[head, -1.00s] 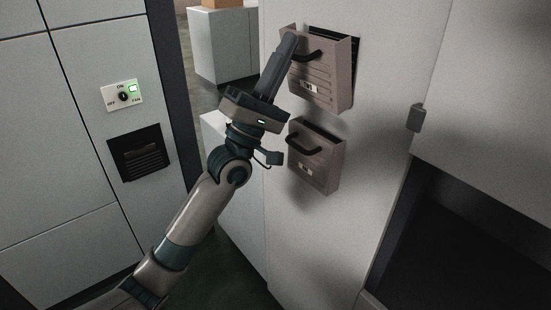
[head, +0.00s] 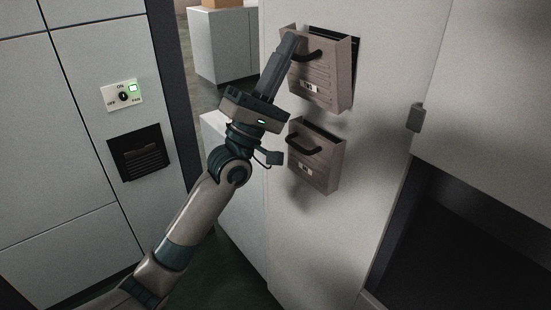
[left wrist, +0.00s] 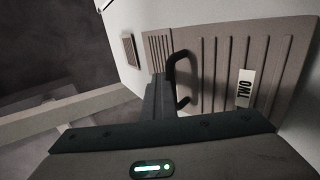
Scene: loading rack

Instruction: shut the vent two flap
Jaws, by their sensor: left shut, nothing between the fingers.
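The vent two flap (head: 322,76) is the upper grey-brown box-like flap on the pale wall. It stands tilted out, with a dark gap along its top. Its label reads TWO in the left wrist view, where the ribbed flap (left wrist: 219,75) fills the right side. Its black handle (head: 307,56) also shows in the left wrist view (left wrist: 177,80). My left gripper (head: 290,42) is shut and empty, with its fingertips at the flap's upper left edge, beside the handle. I cannot tell whether they touch. My right gripper is not in view.
A second flap (head: 316,160) with a black handle stands out from the wall just below. A switch panel (head: 122,95) with a green light and a dark vent (head: 141,152) are on the left cabinet. A dark recess opens at the lower right.

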